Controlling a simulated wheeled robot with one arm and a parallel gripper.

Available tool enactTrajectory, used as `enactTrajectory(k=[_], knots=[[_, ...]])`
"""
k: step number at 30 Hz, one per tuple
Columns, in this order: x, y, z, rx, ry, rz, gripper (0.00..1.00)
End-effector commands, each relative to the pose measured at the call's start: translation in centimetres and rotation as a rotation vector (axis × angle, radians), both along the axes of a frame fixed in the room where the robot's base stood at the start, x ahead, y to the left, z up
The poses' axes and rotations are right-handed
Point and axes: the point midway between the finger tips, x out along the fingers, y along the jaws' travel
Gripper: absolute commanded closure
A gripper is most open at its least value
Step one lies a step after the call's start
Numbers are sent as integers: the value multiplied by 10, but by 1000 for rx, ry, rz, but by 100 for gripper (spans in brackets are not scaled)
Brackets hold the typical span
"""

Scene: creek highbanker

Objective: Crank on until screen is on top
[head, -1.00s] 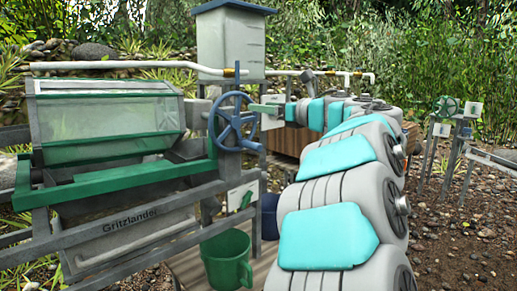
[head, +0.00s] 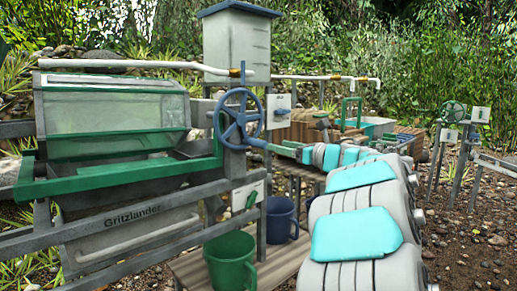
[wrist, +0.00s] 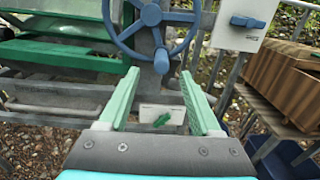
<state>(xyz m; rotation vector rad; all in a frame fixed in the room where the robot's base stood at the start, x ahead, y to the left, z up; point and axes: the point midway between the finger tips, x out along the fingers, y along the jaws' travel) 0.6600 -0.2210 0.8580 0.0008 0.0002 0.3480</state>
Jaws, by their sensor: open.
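The blue crank wheel (head: 240,118) stands upright on the frame post at the right end of the washing drum. Its blue handle (head: 257,143) sticks out at the lower right of the wheel. The drum (head: 115,105) has pale, see-through panels with green edges; I cannot tell which panel is the screen. My gripper (head: 284,149) is just right of the handle, small and partly hidden by my arm. In the wrist view my gripper (wrist: 158,78) is open, its two pale green fingers apart, with the wheel (wrist: 152,22) ahead and the handle (wrist: 161,61) near the gap between the fingertips.
A green mug (head: 230,261) and a blue mug (head: 281,219) stand below the wheel. A switch box (head: 279,111) and a lower panel with a green lever (head: 245,196) are close by. A white hopper (head: 236,48) stands behind. Wooden crates (head: 300,125) are at the back.

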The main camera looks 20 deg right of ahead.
Motion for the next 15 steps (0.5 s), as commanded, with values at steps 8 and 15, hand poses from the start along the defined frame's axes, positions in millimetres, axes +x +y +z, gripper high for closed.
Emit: enactTrajectory(k=[8, 15], knots=[[27, 8, -9, -1, -1, 7, 35], [60, 18, -14, 0, 0, 4, 35]])
